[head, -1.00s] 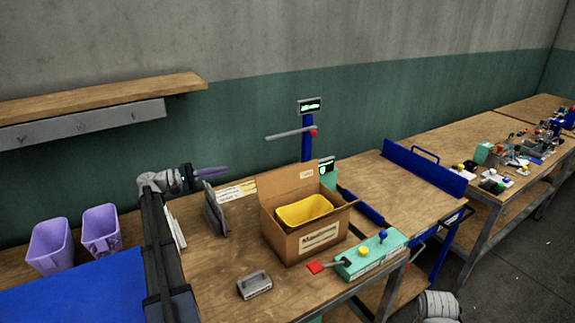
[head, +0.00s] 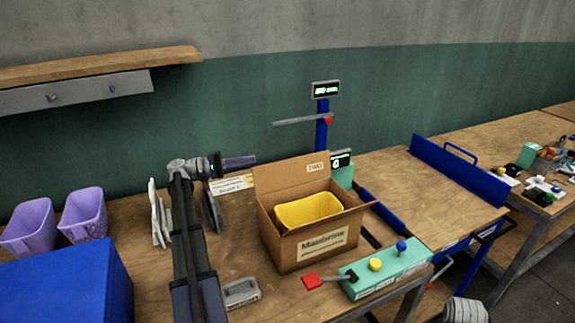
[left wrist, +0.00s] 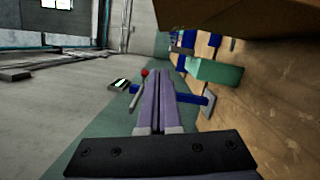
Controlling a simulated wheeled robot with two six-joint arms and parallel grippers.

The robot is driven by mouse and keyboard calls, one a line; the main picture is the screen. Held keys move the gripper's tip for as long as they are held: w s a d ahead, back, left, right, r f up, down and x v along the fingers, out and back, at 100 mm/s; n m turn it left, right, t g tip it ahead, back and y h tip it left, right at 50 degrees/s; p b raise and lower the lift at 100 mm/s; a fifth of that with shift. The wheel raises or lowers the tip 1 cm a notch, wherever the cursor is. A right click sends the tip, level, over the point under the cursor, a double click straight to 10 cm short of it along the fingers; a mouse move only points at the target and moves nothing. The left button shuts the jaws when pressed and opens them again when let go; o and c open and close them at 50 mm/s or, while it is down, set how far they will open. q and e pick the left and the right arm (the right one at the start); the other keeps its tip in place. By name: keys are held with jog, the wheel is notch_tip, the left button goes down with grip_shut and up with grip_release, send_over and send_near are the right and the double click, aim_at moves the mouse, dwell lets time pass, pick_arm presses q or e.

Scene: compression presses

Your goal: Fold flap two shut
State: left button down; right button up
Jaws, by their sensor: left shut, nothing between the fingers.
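An open cardboard box (head: 290,253) stands on the wooden bench with a yellow tub (head: 307,210) inside. Its back flap, flap two (head: 285,176), stands upright with a small label that seems to read "TWO". Another flap (head: 352,208) sticks out at the right side. My left gripper (head: 254,159) is shut and empty, its purple fingers pointing right at the top left corner of flap two; I cannot tell whether they touch. In the left wrist view the closed fingers (left wrist: 155,76) point ahead, with a brown surface, probably cardboard, at the top right. My right gripper is out of view.
A teal control box (head: 388,270) with a red-ended lever stands right of the carton. Behind is a blue post (head: 322,130) with a display and a horizontal bar. A grey block (head: 240,292) and purple bins (head: 83,213) are at the left.

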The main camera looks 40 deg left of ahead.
aim_at(294, 172)
pick_arm(q)
jog(key=w+d+r+p, duration=0.1)
jog(key=w+d, duration=0.5)
jog(key=d, duration=0.4)
jog(key=shift+w, duration=0.15)
jog(key=shift+p, duration=0.3)
dwell(0.3)
jog(key=shift+d+r+m, duration=0.15)
jog(key=shift+d+m, duration=0.1)
jog(key=shift+m, duration=0.15)
